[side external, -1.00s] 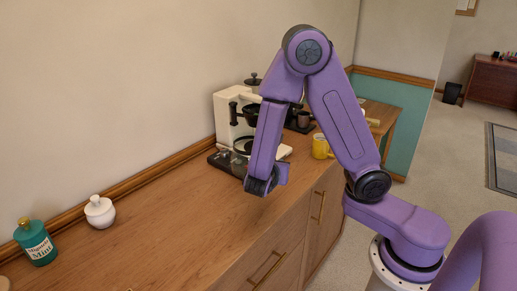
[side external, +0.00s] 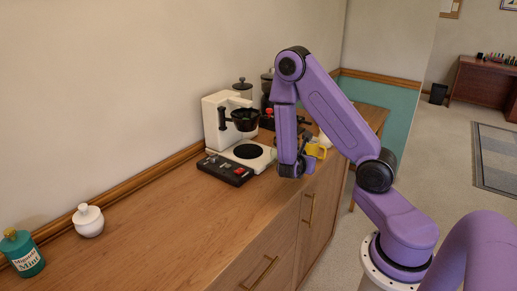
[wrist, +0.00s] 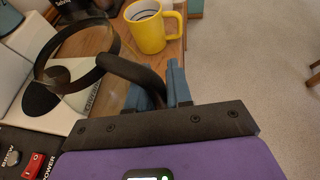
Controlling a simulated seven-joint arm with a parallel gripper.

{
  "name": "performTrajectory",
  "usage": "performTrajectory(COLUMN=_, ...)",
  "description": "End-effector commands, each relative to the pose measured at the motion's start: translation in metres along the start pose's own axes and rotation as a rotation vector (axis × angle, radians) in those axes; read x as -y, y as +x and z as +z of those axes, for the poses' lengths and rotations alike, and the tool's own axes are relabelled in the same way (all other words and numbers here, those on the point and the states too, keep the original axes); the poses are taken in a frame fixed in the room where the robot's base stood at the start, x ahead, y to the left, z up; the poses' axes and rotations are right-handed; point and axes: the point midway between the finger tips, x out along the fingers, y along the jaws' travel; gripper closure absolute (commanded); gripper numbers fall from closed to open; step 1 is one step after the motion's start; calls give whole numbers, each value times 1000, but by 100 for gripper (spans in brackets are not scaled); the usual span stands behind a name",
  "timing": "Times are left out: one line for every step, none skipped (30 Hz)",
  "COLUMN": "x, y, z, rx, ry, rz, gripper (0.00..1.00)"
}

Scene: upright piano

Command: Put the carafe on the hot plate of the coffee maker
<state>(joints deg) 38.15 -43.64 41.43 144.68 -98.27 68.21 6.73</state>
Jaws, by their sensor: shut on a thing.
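The white coffee maker (side external: 216,122) stands against the wall with its black filter basket (side external: 243,119) above the round dark hot plate (side external: 248,151). My gripper (wrist: 172,88) is shut on the black handle of the carafe (wrist: 140,76). In the wrist view the carafe's dark band forms a loop left of the fingers, and its clear glass is hard to make out. Part of the hot plate (wrist: 38,98) shows beyond and below the band. In the side view my gripper (side external: 292,172) is to the right of the hot plate, and my arm mostly hides the carafe.
A yellow mug (side external: 316,151) stands beyond my gripper, close to the carafe in the wrist view (wrist: 150,30). A control panel with a red switch (wrist: 33,165) fronts the coffee maker. Dark appliances stand behind. A white pot (side external: 88,221) and teal jar (side external: 22,254) are far left; counter between is clear.

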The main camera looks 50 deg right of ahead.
Motion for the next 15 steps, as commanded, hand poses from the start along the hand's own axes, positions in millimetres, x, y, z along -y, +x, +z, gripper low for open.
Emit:
performTrajectory(x=-6, y=0, z=1, rx=2, ry=4, rz=2, gripper=100)
performTrajectory(x=-9, y=1, z=1, rx=2, ry=4, rz=1, gripper=100)
performTrajectory(x=-13, y=2, z=2, rx=2, ry=4, rz=1, gripper=100)
performTrajectory(x=-16, y=2, z=2, rx=3, ry=3, rz=1, gripper=100)
performTrajectory(x=-21, y=3, z=2, rx=3, ry=6, rz=2, gripper=100)
performTrajectory(x=-31, y=5, z=3, rx=4, ry=8, rz=3, gripper=100)
performTrajectory(x=-37, y=6, z=4, rx=4, ry=8, rz=3, gripper=100)
performTrajectory(x=-44, y=8, z=4, rx=4, ry=8, rz=3, gripper=100)
performTrajectory(x=-52, y=9, z=5, rx=4, ry=8, rz=2, gripper=100)
performTrajectory(x=-58, y=10, z=5, rx=4, ry=7, rz=2, gripper=100)
performTrajectory(x=-64, y=12, z=6, rx=4, ry=7, rz=2, gripper=100)
performTrajectory(x=-72, y=13, z=6, rx=4, ry=6, rz=3, gripper=100)
performTrajectory(x=-78, y=14, z=7, rx=3, ry=6, rz=3, gripper=100)
performTrajectory(x=-84, y=15, z=7, rx=3, ry=5, rz=3, gripper=100)
performTrajectory(x=-92, y=16, z=7, rx=3, ry=5, rz=2, gripper=100)
